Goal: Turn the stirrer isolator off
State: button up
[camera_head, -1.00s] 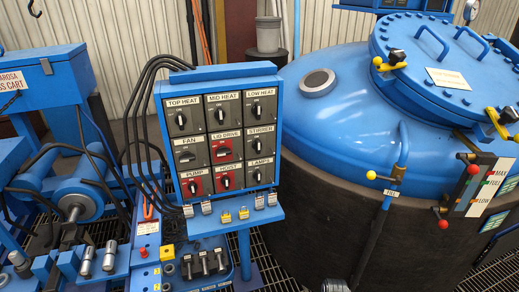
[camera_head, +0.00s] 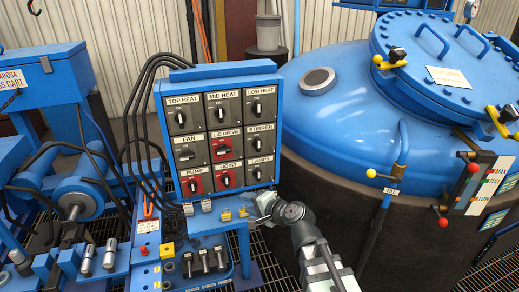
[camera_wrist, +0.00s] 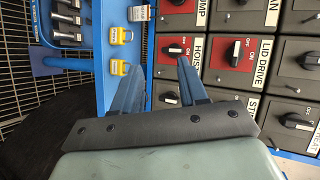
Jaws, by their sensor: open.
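The stirrer isolator (camera_head: 258,144) is a dark rotary knob on a grey plate labelled STIRRER, in the right column and middle row of the blue switch panel. Its exact setting is too small to read. In the wrist view, turned sideways, its label (camera_wrist: 251,104) shows partly, while its knob is hidden behind my gripper. My gripper (camera_head: 266,203) is below the panel's lower right corner, apart from the stirrer knob. In the wrist view its two blue fingers (camera_wrist: 158,72) are spread and empty, with the lamps switch (camera_wrist: 170,98) between and beyond them.
A shelf with small padlock-like tags (camera_head: 226,215) juts out below the panel. The blue furnace vessel (camera_head: 335,100) stands close on the right. Black cables (camera_head: 140,100) run along the panel's left.

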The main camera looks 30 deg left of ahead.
jog(key=w+r+m+t+y, duration=0.2)
jog(key=w+r+m+t, duration=0.3)
jog(key=m, duration=0.4)
jog(key=m+t+h, duration=0.2)
jog(key=m+t, duration=0.2)
jog(key=m, duration=1.1)
send_near(259, 145)
jog(key=x, duration=0.9)
jog(key=shift+w+a+f, duration=0.1)
jog(key=shift+w+a, duration=0.05)
jog(key=shift+c, duration=0.2)
grip_shut()
